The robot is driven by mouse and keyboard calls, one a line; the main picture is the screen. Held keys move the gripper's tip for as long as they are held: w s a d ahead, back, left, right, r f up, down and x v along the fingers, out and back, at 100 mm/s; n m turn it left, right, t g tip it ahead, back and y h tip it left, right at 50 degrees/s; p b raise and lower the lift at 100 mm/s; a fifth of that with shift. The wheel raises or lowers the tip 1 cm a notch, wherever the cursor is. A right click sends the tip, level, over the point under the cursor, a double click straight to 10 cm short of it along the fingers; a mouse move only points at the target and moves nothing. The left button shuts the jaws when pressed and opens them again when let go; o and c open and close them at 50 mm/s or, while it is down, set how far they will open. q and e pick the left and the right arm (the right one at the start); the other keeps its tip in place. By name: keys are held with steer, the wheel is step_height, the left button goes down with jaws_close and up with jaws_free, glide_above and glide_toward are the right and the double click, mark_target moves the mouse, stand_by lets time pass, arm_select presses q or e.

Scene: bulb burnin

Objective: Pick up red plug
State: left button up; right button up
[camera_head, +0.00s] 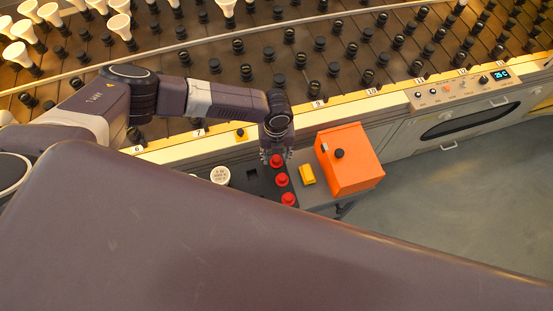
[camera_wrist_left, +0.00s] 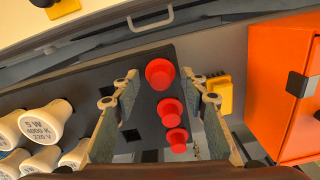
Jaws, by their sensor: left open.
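Several red plugs stand in a row on a dark tray. In the head view the far plug (camera_head: 276,161) is right at my left gripper (camera_head: 275,155), with the middle plug (camera_head: 282,180) and the near plug (camera_head: 288,199) beyond it. In the left wrist view my left gripper (camera_wrist_left: 164,100) is open. The large plug (camera_wrist_left: 160,74), the middle plug (camera_wrist_left: 170,111) and the small-looking plug (camera_wrist_left: 177,138) show between its fingers. I cannot tell how far the fingertips are above them. The dark tray (camera_wrist_left: 85,75) holds them. My right gripper is not in view.
White bulbs (camera_wrist_left: 50,120) stand left of the plugs. A yellow block (camera_head: 307,174) and an orange box (camera_head: 348,160) are close on the right. Behind is a bench rack (camera_head: 300,100) of dark sockets. Open floor (camera_head: 460,190) lies right.

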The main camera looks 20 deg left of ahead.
arm_select(q)
steer(key=c, duration=0.9)
steer(key=shift+c, duration=0.9)
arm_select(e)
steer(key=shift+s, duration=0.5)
arm_select(q)
steer(key=shift+r, duration=0.15)
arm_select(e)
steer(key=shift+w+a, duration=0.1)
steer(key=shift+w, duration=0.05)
